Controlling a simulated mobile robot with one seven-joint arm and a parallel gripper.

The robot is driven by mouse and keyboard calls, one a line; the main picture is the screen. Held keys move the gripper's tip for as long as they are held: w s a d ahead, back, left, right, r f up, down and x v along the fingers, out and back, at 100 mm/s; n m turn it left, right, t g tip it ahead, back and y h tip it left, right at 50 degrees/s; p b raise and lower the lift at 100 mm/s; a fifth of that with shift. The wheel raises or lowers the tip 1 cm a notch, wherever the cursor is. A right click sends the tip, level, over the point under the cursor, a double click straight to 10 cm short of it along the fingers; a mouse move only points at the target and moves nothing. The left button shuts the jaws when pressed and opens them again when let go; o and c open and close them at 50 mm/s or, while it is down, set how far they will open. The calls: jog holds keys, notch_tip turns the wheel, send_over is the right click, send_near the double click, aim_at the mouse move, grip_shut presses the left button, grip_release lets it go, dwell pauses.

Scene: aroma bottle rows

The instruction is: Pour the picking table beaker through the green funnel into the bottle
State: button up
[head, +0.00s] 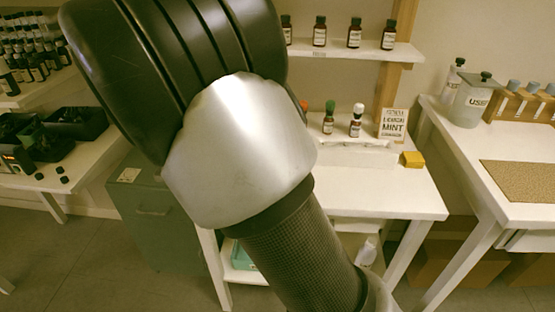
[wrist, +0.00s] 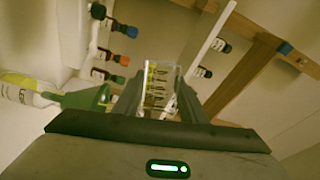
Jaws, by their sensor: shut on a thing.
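The beaker (wrist: 158,88) is clear glass with dark graduation marks and some yellow showing. My gripper (wrist: 158,104) is shut on it, with a dark finger on each side. The green funnel (wrist: 85,98) is left of the beaker in the wrist view, apart from it. Its narrow end points to the mouth of the pale bottle (wrist: 22,90), which has a white label and a yellowish band. The wrist picture is rolled, so the bottle appears on its side. In the head view my arm hides the gripper, beaker and funnel.
The white table (head: 390,187) carries a lemon mint card (head: 393,124), a yellow block (head: 412,159) and small capped bottles (head: 356,121). A shelf (head: 365,50) with more dark bottles is above. A used-liquid jar (head: 472,103) stands on the right table.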

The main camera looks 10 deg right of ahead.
jog(key=shift+s+d+f+m+b, duration=0.15)
jog(key=shift+m+b, duration=0.35)
jog(key=shift+b, duration=0.85)
dwell(1.3)
jog(key=shift+f+m+t, duration=0.25)
jog(key=shift+m+t, duration=0.05)
jog(key=shift+m, duration=0.2)
dwell(1.5)
jog(key=shift+s+d+r+m+h, duration=0.1)
jog(key=shift+s+r+m+h, duration=0.1)
jog(key=shift+m+h, duration=0.35)
dwell(1.3)
jog(key=shift+w+r, duration=0.1)
jog(key=shift+r, duration=0.05)
dwell(0.5)
jog(key=shift+w+r+n+y+p, duration=0.1)
jog(key=shift+r+n+y+p, duration=0.2)
jog(key=shift+n+p, duration=0.55)
jog(key=shift+w+a+f+n+y+p, duration=0.1)
jog(key=shift+a+f+n+y+p, duration=0.15)
jog(key=shift+n+p, duration=0.55)
